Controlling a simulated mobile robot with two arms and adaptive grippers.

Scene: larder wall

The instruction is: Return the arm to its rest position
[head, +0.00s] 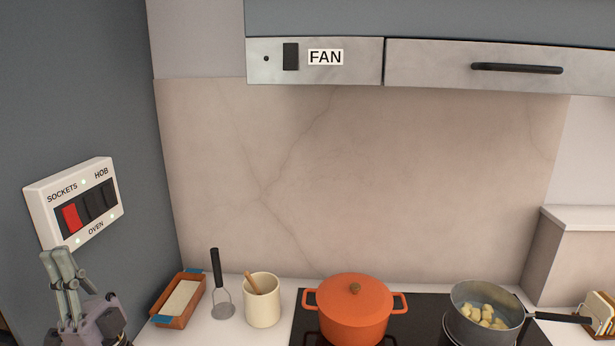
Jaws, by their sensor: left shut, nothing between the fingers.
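My left gripper (66,272) shows at the lower left of the head view. Its fingers point up and are shut with nothing between them. The fingertips are just below the white switch panel (36,206) on the dark left wall; I cannot tell whether they touch it. The panel is labelled SOCKETS, HOB and OVEN and has one red switch (73,217) and darker switches beside it. Small lights on the panel glow. My right gripper is not in view.
A loaf tin (169,321), a masher (222,297) and a cream pot (262,314) stand on the counter. An orange lidded pot (353,318) and a pan of pale chunks (460,326) sit on the black hob (425,304). A FAN panel (270,75) hangs above.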

